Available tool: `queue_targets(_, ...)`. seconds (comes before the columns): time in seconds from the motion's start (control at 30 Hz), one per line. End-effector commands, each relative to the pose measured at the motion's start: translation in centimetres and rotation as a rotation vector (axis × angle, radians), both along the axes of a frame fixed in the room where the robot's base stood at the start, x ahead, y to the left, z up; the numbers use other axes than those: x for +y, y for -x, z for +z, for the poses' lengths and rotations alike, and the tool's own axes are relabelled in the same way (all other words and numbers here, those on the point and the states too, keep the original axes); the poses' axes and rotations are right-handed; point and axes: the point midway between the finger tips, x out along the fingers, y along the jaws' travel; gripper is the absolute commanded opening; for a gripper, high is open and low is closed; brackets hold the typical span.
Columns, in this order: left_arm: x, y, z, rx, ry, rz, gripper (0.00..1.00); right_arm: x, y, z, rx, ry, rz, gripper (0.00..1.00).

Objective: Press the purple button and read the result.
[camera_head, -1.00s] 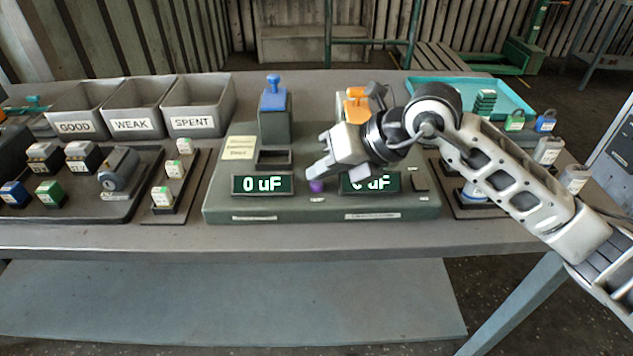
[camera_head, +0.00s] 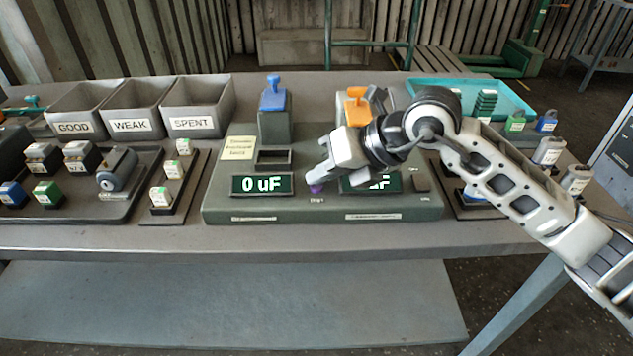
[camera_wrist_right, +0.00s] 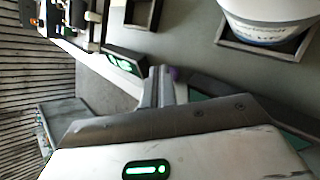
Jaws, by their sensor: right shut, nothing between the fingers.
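The purple button (camera_head: 316,188) sits on the front of the grey-green tester (camera_head: 325,208), between two displays. My right gripper (camera_head: 312,181) is shut and empty, its fingertips at the button and partly covering it. I cannot tell whether they press it. The left display (camera_head: 262,185) reads 0 uF. The right display (camera_head: 388,183) is mostly hidden by my gripper; only its end, "F", shows. My left gripper is not in view.
A blue-handled unit (camera_head: 273,105) and an orange-handled one (camera_head: 357,105) stand at the tester's back. Bins marked GOOD (camera_head: 75,128), WEAK (camera_head: 131,125) and SPENT (camera_head: 192,124) stand left. A tray with small parts lies before them. A teal tray (camera_head: 425,84) is at back right.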

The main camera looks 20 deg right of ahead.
Motion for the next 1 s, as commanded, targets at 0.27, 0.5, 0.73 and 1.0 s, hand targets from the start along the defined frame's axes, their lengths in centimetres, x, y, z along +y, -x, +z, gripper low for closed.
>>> queue_targets(0.27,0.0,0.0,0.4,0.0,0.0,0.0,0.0,0.0,0.0,0.7,0.002,0.001,0.001,0.0)
queue_targets(0.5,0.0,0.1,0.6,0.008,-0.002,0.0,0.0,0.0,0.0,1.7,0.002,0.0,0.001,0.0)
queue_targets(0.73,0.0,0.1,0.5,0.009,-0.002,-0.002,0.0,0.0,0.0,1.6,0.001,0.0,0.001,0.0)
queue_targets(1.0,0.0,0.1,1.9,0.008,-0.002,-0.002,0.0,0.0,0.0,3.3,0.0,0.0,0.0,0.0)
